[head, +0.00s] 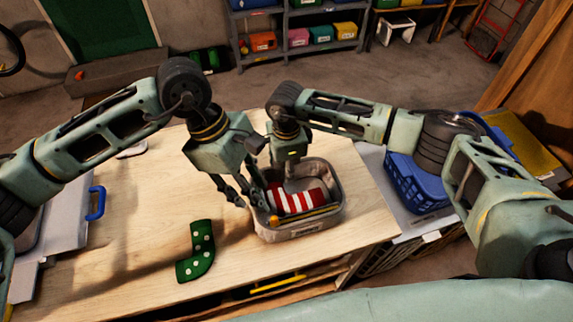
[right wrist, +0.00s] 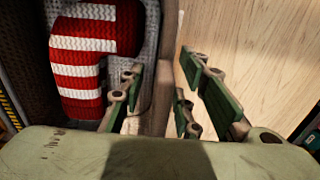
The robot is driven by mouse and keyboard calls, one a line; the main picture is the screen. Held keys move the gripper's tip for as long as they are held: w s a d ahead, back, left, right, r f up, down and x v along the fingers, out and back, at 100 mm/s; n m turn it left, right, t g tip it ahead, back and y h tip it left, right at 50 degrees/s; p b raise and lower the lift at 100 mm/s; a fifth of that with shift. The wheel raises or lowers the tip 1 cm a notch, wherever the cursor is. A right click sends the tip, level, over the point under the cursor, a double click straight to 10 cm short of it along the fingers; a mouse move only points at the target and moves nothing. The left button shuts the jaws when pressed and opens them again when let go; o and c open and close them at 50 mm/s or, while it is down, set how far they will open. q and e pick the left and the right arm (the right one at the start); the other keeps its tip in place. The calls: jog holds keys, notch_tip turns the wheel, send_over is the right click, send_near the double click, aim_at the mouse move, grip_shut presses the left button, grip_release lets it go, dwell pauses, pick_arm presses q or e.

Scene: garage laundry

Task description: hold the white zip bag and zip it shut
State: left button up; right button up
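The white zip bag (head: 298,232) stands open on the wooden table and looks like a pale grey, box-shaped bag. A red-and-white striped sock (head: 298,201) lies inside it, and a yellow strip (head: 305,215) runs along its near side. My left gripper (head: 252,203) is open at the bag's left edge; I cannot tell whether it touches. My right gripper is over the bag's far side, its fingers mostly hidden in the head view. In the right wrist view my right gripper (right wrist: 160,72) is open, with the bag's wall (right wrist: 165,45) between its fingers and the striped sock (right wrist: 90,60) beside.
A green dotted sock (head: 197,250) lies on the table (head: 140,235) left of the bag. A blue basket (head: 415,185) stands to the right. A blue handle (head: 96,203) is at the left. Shelves with coloured bins (head: 300,38) are far back. The table's front left is clear.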

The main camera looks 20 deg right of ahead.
aim_at(274, 221)
grip_shut()
pick_arm(q)
jog(key=shift+c, duration=0.5)
jog(key=shift+a, duration=0.15)
jog(key=shift+c, duration=0.9)
jog(key=a+n, duration=0.2)
jog(key=s+a+n+t, duration=0.1)
jog(key=a+n, duration=0.1)
jog(key=a, duration=0.1)
jog(key=s+a+n+t, duration=0.1)
jog(key=a+n, duration=0.1)
jog(key=shift+a, duration=0.2)
grip_shut()
jog(key=d+f+n, duration=0.1)
jog(key=d+f, duration=0.4)
jog(key=f, duration=0.4)
jog(key=shift+d+f, duration=0.25)
jog(key=shift+d, duration=0.05)
